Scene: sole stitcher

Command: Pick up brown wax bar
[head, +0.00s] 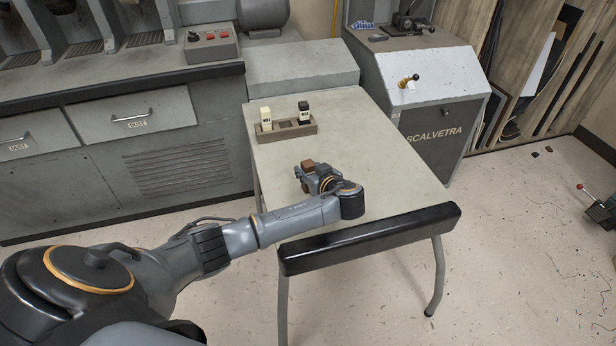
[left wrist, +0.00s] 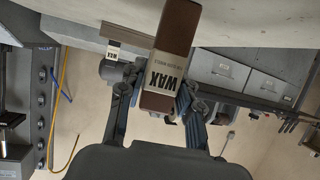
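The brown wax bar (left wrist: 172,40) stands large in the left wrist view, with an upside-down white WAX label. It also shows as a small brown block (head: 308,164) on or just above the table in the head view. My left gripper (head: 317,178) is at the bar, partly covering it. In the left wrist view its fingers (left wrist: 160,100) lie on both sides of the bar. The right finger looks close against it; firm contact on both sides cannot be made out. The bar's base is hidden. My right gripper is not in view.
A small rack (head: 286,131) on the table holds a white bar (head: 266,118) and a black bar (head: 304,114). The pale table (head: 395,165) is otherwise clear, with a black padded front edge (head: 370,238). The Scalvetra machine (head: 430,95) stands behind right.

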